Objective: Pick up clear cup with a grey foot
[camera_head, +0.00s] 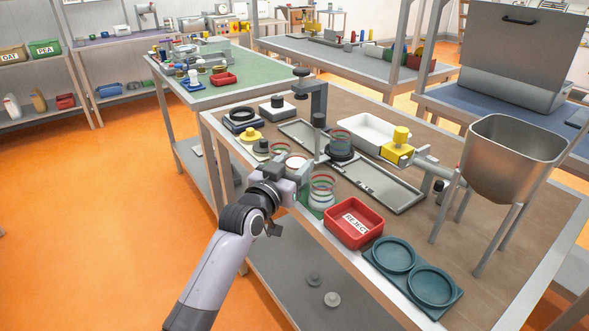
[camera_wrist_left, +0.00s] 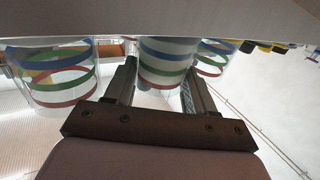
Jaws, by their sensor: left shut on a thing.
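My left gripper (camera_head: 298,172) is shut on a clear cup (camera_head: 296,160) with coloured bands, near the front edge of the workbench. In the left wrist view this cup (camera_wrist_left: 167,62) sits between the two fingers (camera_wrist_left: 160,82). I cannot make out a grey foot on it; its base is hidden. A second banded clear cup (camera_head: 321,186) stands just right of the gripper, on a green pad. A third (camera_head: 279,148) is behind the gripper. Another (camera_head: 341,142) stands on a dark round base by the press post. My right gripper is out of view.
A red reject bin (camera_head: 355,222) and a teal tray with two round recesses (camera_head: 418,305) lie along the front edge. A steel hopper on legs (camera_head: 511,158) stands at right. A white tray (camera_head: 367,133) and yellow-headed mechanism (camera_head: 398,149) are farther back. Cups flank the gripper closely.

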